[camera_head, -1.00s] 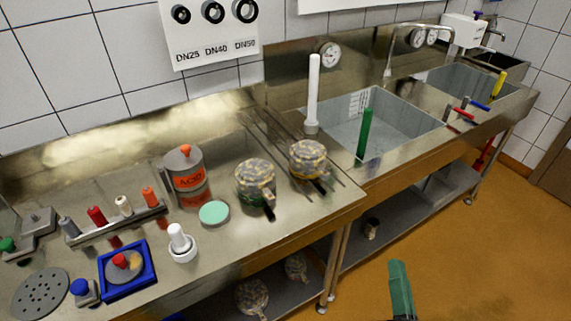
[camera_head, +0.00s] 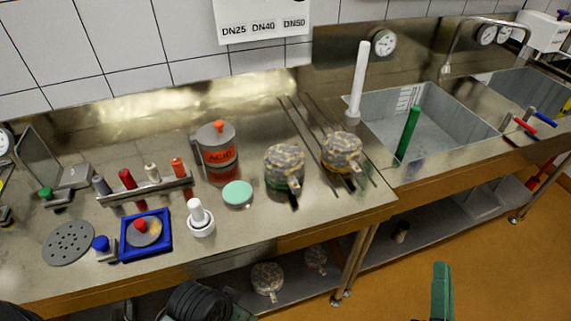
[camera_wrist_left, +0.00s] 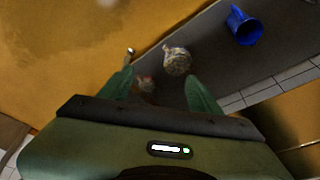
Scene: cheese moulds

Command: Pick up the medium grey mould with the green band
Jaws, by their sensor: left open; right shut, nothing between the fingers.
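A mottled grey-and-yellow mould (camera_head: 284,160) with a dark handle stands on the steel counter; a green band seems to show low on it. My right gripper (camera_head: 442,275) is shut and empty, over the floor in front of the counter.
An orange-labelled acid container (camera_head: 217,155), a mint-green disc (camera_head: 237,193), a white plunger-like piece (camera_head: 200,220) and a blue tray (camera_head: 150,250) crowd the counter. A green rod (camera_head: 408,135) leans in the sink (camera_head: 440,130). A blue jug (camera_wrist_left: 243,27) stands on the shelf.

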